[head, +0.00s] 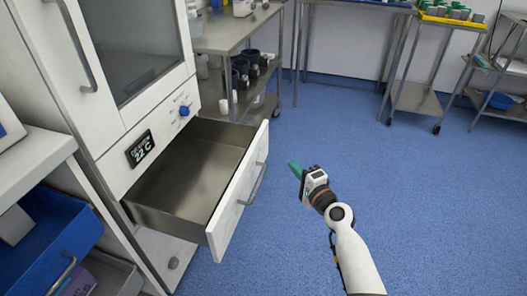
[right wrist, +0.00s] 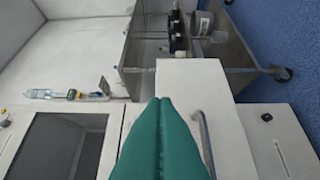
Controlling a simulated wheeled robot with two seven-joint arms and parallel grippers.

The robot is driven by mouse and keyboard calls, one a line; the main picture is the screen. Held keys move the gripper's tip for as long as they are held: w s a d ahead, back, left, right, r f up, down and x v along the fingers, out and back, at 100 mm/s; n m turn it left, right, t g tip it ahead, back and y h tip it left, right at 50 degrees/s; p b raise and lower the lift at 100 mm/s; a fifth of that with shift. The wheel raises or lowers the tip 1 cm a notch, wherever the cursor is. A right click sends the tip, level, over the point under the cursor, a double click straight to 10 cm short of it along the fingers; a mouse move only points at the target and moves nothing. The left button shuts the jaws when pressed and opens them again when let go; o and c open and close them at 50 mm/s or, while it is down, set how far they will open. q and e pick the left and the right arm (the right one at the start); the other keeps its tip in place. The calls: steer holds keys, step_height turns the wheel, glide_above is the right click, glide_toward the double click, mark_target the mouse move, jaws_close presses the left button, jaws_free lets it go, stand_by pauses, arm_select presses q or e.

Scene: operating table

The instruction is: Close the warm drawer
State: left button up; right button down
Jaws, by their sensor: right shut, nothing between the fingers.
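The warm drawer (head: 185,180) is pulled far out of the white cabinet in the head view. It looks empty inside, with grey metal walls. Its white front (head: 238,200) carries a metal bar handle (head: 253,184). My right gripper (head: 293,167) has green fingers, is shut and empty, and is to the right of the drawer front, apart from it in the head view. In the right wrist view the green fingers (right wrist: 160,103) are pressed together, with the white drawer front (right wrist: 192,80) and its handle (right wrist: 204,143) beyond them. My left gripper is not in view.
The white cabinet (head: 120,135) has a display reading 22 C (head: 140,149) and a blue knob (head: 184,110). A blue drawer (head: 55,235) is open at the lower left. A steel table (head: 225,32) stands behind. The blue floor (head: 330,130) to the right is clear.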

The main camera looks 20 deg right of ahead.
glide_toward(260, 140)
steer(key=d, duration=0.3)
steer(key=w+a, duration=0.1)
steer(key=w+a+b, duration=0.1)
steer(key=w, duration=0.1)
steer(key=w+a, duration=0.1)
steer(key=w, duration=0.1)
steer(key=shift+a+b, duration=0.15)
steer(key=shift+b, duration=0.15)
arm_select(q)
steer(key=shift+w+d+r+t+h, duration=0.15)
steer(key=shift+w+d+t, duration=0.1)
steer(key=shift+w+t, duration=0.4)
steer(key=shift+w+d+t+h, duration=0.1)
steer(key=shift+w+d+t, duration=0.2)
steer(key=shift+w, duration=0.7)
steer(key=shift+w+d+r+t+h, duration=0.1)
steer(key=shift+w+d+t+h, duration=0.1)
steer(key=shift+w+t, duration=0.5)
arm_select(e)
steer(key=shift+w+a, duration=0.35)
steer(key=shift+a, duration=0.05)
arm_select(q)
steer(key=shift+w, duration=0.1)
arm_select(e)
steer(key=shift+f, duration=0.1)
